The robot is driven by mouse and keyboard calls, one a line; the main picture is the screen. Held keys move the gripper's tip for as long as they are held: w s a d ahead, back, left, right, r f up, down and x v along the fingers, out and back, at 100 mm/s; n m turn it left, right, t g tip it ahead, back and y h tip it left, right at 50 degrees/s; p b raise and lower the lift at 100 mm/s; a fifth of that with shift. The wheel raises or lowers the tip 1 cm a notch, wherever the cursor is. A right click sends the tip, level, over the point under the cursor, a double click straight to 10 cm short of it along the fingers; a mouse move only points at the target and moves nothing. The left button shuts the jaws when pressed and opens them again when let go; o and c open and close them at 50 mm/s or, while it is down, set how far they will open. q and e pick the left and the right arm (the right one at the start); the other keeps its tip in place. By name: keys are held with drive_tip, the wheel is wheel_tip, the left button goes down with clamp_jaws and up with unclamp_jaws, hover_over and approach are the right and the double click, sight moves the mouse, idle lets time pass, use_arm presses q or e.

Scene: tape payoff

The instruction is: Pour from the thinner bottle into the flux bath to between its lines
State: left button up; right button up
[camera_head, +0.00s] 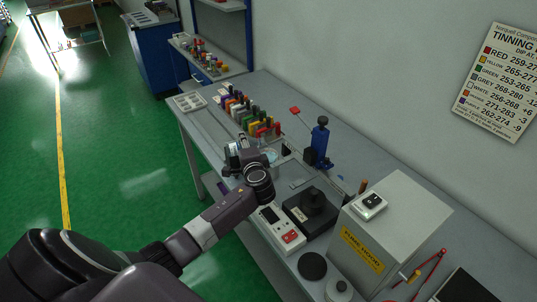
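My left gripper (232,156) is over the bench, at the end of the arm from the lower left. Its fingers are small and partly hidden by the wrist, so I cannot tell if they hold anything. A pale blue, round-looking item (271,155) shows just behind the wrist; it may be the flux bath, but its lines cannot be seen. A tall blue item with a black top (320,141) stands upright to the right of the gripper, apart from it. I cannot tell if it is the thinner bottle. My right gripper is not in view.
Coloured blocks (247,113) stand in rows behind the gripper. A tray (190,102) lies at the far left end.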

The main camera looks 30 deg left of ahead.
use_arm(q)
drive_tip(key=shift+s+a, duration=0.2)
drive_tip(key=shift+s, duration=0.25)
idle(0.4)
drive_tip(key=n+b, duration=0.1)
drive_tip(key=n+t+b, duration=0.1)
drive_tip(key=b, duration=0.1)
drive_tip(key=shift+w+d+f+h, duration=0.15)
drive_tip(key=shift+d+f+h, duration=0.05)
drive_tip(key=shift+f+h, duration=0.1)
drive_tip(key=shift+r+n+b, duration=0.3)
drive_tip(key=shift+r, duration=0.15)
drive_tip(key=shift+w+r, duration=0.1)
drive_tip(key=shift+r, duration=0.1)
drive_tip(key=shift+w+d+n+b, duration=0.15)
drive_tip(key=shift+d+n+b, duration=0.05)
drive_tip(key=shift+n+b, duration=0.3)
drive_tip(key=shift+r+t, duration=0.15)
drive_tip(key=shift+t, duration=0.25)
drive_tip(key=shift+w+r, duration=0.1)
drive_tip(key=shift+r, duration=0.05)
